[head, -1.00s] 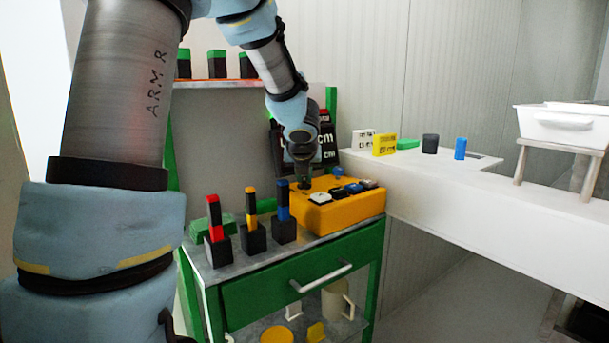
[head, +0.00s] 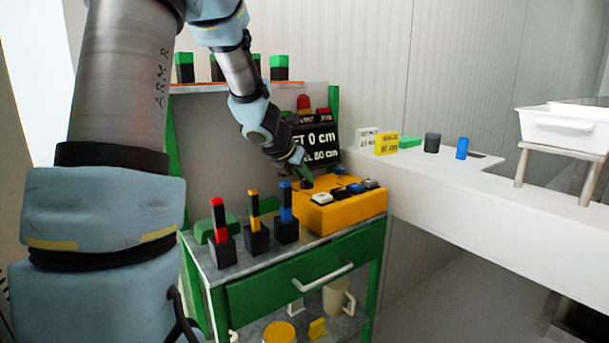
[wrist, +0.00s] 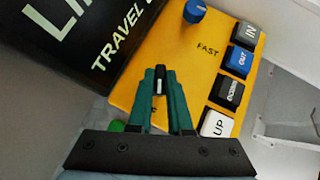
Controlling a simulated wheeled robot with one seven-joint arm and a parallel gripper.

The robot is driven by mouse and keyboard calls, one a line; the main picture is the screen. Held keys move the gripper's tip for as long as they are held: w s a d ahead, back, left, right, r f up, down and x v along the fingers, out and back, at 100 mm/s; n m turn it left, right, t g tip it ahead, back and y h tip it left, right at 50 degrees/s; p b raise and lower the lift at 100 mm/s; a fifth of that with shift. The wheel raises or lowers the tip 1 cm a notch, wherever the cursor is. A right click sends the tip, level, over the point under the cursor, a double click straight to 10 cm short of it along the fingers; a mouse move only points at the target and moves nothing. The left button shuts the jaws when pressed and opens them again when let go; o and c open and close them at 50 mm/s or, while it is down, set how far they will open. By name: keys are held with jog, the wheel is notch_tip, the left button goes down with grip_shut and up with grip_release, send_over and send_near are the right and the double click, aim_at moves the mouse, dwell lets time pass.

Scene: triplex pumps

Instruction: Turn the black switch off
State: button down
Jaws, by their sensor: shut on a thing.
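A yellow control box (head: 345,213) sits on the green cart. My gripper (head: 304,184) comes down at a tilt from the upper left onto the box's far left part. In the wrist view, its green fingers (wrist: 160,88) are shut on a small black switch with a whitish tip (wrist: 160,86), above the yellow face. The fingers hide the switch's base and most of its sides, so its position is hard to tell.
Red, yellow and blue-topped levers (head: 252,222) stand in front left.

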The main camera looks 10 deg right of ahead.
dwell(0.3)
jog(key=c, duration=0.8)
grip_release()
jog(key=shift+c, duration=0.2)
jog(key=p+v, duration=0.1)
jog(key=v, duration=0.5)
jog(key=shift+s+a+r+p, duration=0.1)
jog(key=shift+r+p, duration=0.15)
jog(key=shift+p, duration=0.1)
jog(key=shift+s+a+r, duration=0.25)
jog(key=shift+s, duration=0.05)
